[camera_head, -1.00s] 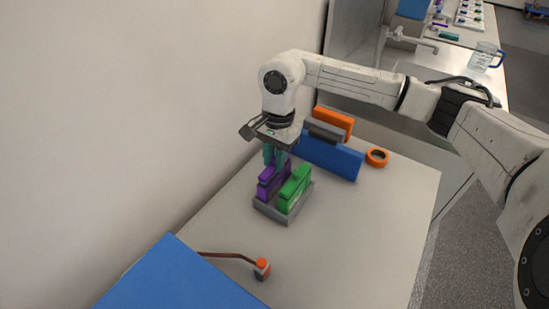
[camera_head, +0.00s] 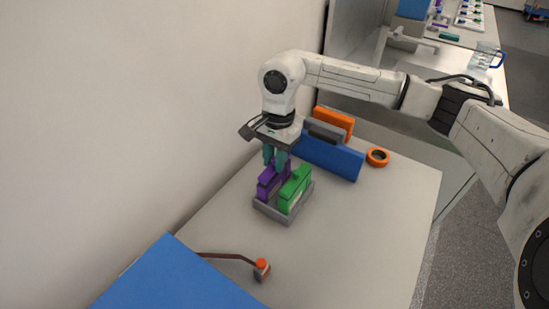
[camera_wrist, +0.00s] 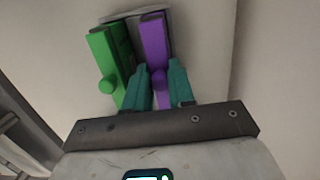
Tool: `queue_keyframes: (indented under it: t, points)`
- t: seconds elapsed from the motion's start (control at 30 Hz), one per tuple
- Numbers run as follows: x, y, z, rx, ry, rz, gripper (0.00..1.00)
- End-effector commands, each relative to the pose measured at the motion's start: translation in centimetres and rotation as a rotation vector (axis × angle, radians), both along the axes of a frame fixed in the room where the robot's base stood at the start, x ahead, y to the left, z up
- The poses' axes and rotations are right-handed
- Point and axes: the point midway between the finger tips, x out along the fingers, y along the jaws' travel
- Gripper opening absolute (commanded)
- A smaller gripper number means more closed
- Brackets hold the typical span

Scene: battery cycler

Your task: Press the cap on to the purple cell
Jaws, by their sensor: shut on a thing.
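The purple cell (camera_head: 266,187) stands upright in a grey tray (camera_head: 284,216), beside a green cell (camera_head: 291,195). My gripper (camera_head: 274,162) is over the far end of the purple cell, pointing down. In the wrist view, the teal fingertips (camera_wrist: 160,84) are shut on a round purple knob (camera_wrist: 160,76), which I take for the cap. The purple body (camera_wrist: 154,38) lies beyond it, and the green cell (camera_wrist: 105,62) is to the left with its own round knob. The fingers hide the join between cap and cell, so I cannot tell how closely they meet.
A blue block (camera_head: 330,158) with grey and orange pieces stands behind the tray. An orange ring (camera_head: 377,157) lies to its right. A wall is close on the left. A blue panel (camera_head: 180,280) and a red-topped item (camera_head: 262,268) are in front. The table's right side is clear.

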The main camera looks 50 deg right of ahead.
Motion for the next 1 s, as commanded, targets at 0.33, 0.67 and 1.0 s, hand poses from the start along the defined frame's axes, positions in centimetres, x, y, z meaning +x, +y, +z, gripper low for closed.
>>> queue_keyframes:
  t: [0.33, 0.67, 1.0]
  points:
    - [0.00, -0.01, -0.50, -0.001, 0.000, 0.000, 0.00]
    - [0.00, 0.01, -0.63, 0.000, 0.000, 0.000, 0.00]
    - [0.00, 0.00, -0.63, 0.000, 0.000, 0.000, 0.30]
